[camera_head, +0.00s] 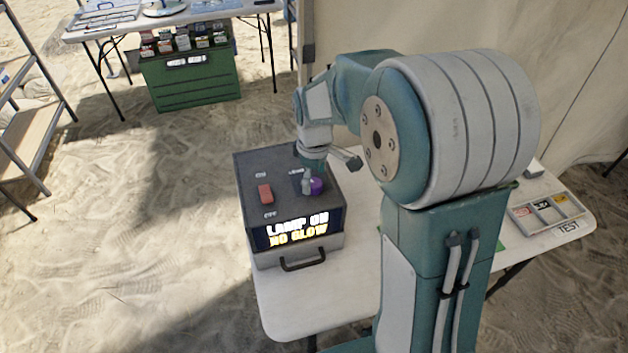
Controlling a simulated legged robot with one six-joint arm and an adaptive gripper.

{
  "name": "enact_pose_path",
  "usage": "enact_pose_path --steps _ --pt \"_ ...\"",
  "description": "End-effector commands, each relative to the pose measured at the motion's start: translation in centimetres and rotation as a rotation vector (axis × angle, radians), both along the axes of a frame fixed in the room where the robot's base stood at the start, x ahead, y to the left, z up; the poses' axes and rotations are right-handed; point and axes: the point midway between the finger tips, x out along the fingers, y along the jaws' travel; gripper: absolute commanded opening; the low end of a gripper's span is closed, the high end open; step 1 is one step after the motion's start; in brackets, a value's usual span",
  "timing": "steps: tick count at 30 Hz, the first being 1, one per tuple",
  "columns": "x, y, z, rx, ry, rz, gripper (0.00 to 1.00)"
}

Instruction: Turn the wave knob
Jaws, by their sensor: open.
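The grey device box (290,213) stands on a white table, with a lit display (295,230) on its front reading "LAMP ON" and "NO GLOW". A purple knob (317,186) sits on the right part of its top. A red switch (265,193) is on the left part of the top, between small labels. My gripper (308,184) points down at the knob from above, open, with a finger right beside the knob's left side. Whether it touches the knob cannot be told. The far finger is partly hidden.
My arm covers much of the white table (292,312). A tray (546,212) with small compartments lies at the table's right, by a "TEST" label. Behind are a green crate (195,88), another table (130,21) and a shelf (35,130) at left. Sandy ground is open at left.

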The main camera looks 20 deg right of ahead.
Motion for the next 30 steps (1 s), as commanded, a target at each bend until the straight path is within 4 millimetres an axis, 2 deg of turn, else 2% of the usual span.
enact_pose_path --steps 4,12,13,14,15,18,30 --pt "0.00 0.04 -1.13 0.000 0.000 0.000 0.87" --pt "0.02 0.06 -1.30 0.000 -0.001 0.000 0.87" --pt "0.02 0.06 -1.29 0.000 -0.001 0.000 0.79" --pt "0.02 0.06 -1.29 0.000 -0.001 0.000 0.65" --pt "0.01 0.06 -1.28 0.000 -0.001 0.000 0.47" --pt "0.01 0.06 -1.28 -0.001 -0.001 0.000 0.05" --pt "-0.05 0.05 -1.39 0.000 0.001 -0.032 0.05"
